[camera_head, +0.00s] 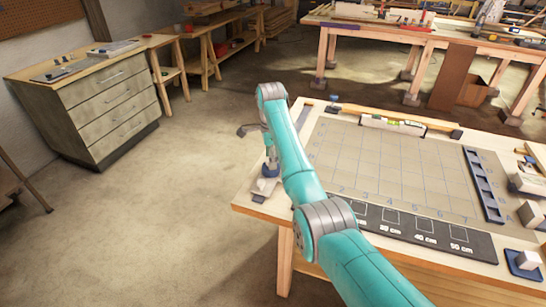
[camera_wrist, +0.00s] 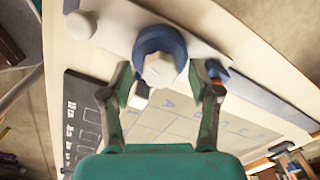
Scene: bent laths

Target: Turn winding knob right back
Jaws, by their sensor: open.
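In the wrist view a blue round collar (camera_wrist: 157,40) with a pale faceted knob (camera_wrist: 159,69) stands out from a white plate (camera_wrist: 115,28). I take this to be the winding knob; its turn angle cannot be told. My gripper (camera_wrist: 165,80) is open, with one finger on each side of the pale knob; I cannot tell whether either touches it. In the head view my gripper (camera_head: 269,172) points down at the table's left edge, just over a small pale device (camera_head: 263,186) with a blue part (camera_head: 259,198). The arm and gripper hide some of it.
The wooden table (camera_head: 250,208) carries a grey gridded board (camera_head: 390,165) and a dark strip with size marks (camera_head: 440,238). A spirit level (camera_head: 392,125) lies at the back. Open floor is left of the table.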

